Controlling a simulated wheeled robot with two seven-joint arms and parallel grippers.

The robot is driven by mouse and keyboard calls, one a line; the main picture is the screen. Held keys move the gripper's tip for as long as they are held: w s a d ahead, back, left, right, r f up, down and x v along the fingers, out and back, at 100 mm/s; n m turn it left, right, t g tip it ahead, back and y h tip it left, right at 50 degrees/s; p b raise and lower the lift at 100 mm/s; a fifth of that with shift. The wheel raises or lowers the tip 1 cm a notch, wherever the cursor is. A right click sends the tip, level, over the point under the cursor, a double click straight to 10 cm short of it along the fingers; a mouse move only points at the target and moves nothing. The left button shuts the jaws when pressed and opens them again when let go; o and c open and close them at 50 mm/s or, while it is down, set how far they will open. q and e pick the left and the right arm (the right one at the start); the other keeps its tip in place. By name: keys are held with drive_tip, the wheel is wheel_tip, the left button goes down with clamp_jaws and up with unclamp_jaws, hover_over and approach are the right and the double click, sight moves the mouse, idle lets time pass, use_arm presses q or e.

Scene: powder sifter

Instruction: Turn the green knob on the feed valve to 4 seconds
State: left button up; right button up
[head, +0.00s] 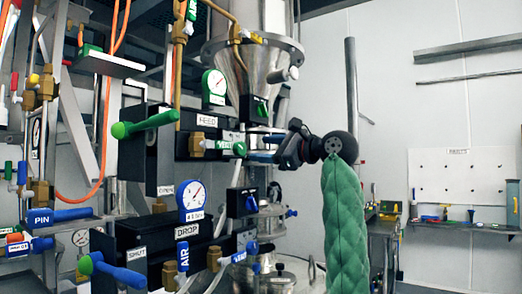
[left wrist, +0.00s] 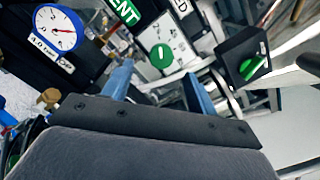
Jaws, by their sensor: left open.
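The green knob (head: 240,148) of the feed valve sits at the right end of the valve's plate, below the white FEED label (head: 208,121). In the left wrist view the round green knob (left wrist: 162,56) shows face-on with a pale pointer mark, on a white plate (left wrist: 181,42) whose markings are too small to read. My left gripper (head: 263,147) is open, just to the right of the knob, its blue fingers pointing toward it. In the left wrist view the fingers (left wrist: 158,86) stand to either side, with the knob ahead between them. Contact is not visible. My right gripper is not in view.
A black box with a green switch (head: 261,108) is close above the fingers; it shows in the left wrist view (left wrist: 255,66). A green-handled lever (head: 145,123) and a green-rimmed gauge (head: 214,87) are left. The DROP valve's blue-rimmed gauge (head: 191,200) is below.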

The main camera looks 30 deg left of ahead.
sight(242, 148)
use_arm(q)
drive_tip(key=shift+h, duration=0.3)
drive_tip(key=a, duration=0.2)
drive_tip(key=a+p, duration=0.1)
drive_tip(key=a, duration=0.1)
drive_tip(key=w+a+p, duration=0.1)
drive_tip(key=a, duration=0.1)
drive_tip(key=shift+r, duration=0.3)
drive_tip(key=shift+a, duration=0.5)
drive_tip(key=shift+a+f, duration=0.1)
drive_tip(key=shift+a, duration=0.05)
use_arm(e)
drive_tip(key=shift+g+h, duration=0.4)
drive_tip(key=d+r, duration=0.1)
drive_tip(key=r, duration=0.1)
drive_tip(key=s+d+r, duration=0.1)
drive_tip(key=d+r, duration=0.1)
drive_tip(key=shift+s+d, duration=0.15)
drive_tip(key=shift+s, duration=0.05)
use_arm(q)
drive_tip(key=shift+c, duration=0.5)
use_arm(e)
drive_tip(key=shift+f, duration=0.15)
use_arm(q)
drive_tip(key=c, duration=0.9)
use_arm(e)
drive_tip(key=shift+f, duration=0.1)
